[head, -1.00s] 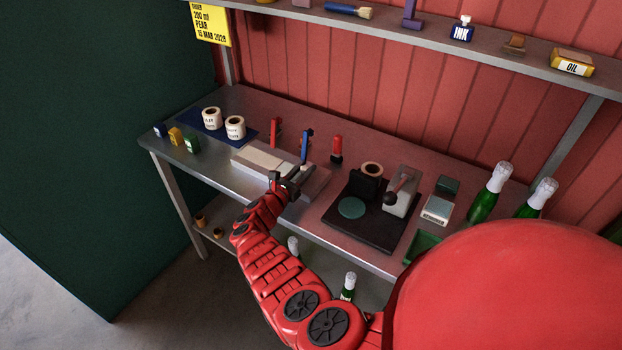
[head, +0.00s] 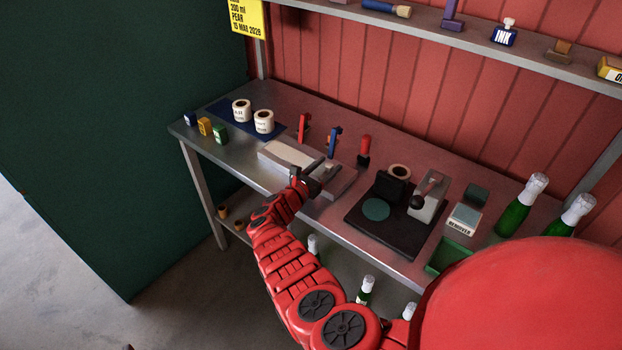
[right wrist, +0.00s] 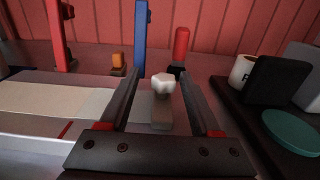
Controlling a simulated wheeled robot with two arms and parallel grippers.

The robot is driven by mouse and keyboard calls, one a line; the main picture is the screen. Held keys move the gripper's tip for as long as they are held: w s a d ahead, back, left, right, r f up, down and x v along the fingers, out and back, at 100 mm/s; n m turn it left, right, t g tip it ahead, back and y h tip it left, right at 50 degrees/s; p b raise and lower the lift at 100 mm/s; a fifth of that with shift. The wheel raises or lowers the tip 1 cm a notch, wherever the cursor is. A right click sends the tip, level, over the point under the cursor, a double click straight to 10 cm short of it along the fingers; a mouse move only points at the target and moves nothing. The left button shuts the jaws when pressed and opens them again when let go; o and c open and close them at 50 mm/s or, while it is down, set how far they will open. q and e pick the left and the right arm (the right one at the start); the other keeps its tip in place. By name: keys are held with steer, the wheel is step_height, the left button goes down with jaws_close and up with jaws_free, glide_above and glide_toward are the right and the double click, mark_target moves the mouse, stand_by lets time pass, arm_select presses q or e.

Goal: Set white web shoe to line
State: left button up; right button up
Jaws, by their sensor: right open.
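In the right wrist view a small block with a white faceted knob (right wrist: 163,84), which looks like the white web shoe, stands on a grey base between my fingers. My right gripper (head: 312,178) is open around it, and a finger shows on each side in the right wrist view (right wrist: 160,92). I cannot tell whether either finger touches it. A short red line (right wrist: 66,130) marks the pale bed (right wrist: 55,100) to the left. The bed also shows on the bench in the head view (head: 285,154). My left gripper is not in view.
Red (head: 304,128), blue (head: 334,142) and another red upright (head: 364,150) stand behind the bed. A black station (head: 395,228) with a green disc is to the right. Label rolls (head: 264,121) stand on a blue mat at the left. Green bottles (head: 520,205) stand at the far right.

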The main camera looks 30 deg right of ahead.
steer(key=p+v, duration=0.2)
steer(key=v, duration=0.7)
steer(key=shift+w+r+p, duration=0.1)
steer(key=shift+r+p, duration=0.1)
steer(key=shift+p, duration=0.2)
steer(key=v, duration=0.8)
steer(key=shift+f, duration=0.25)
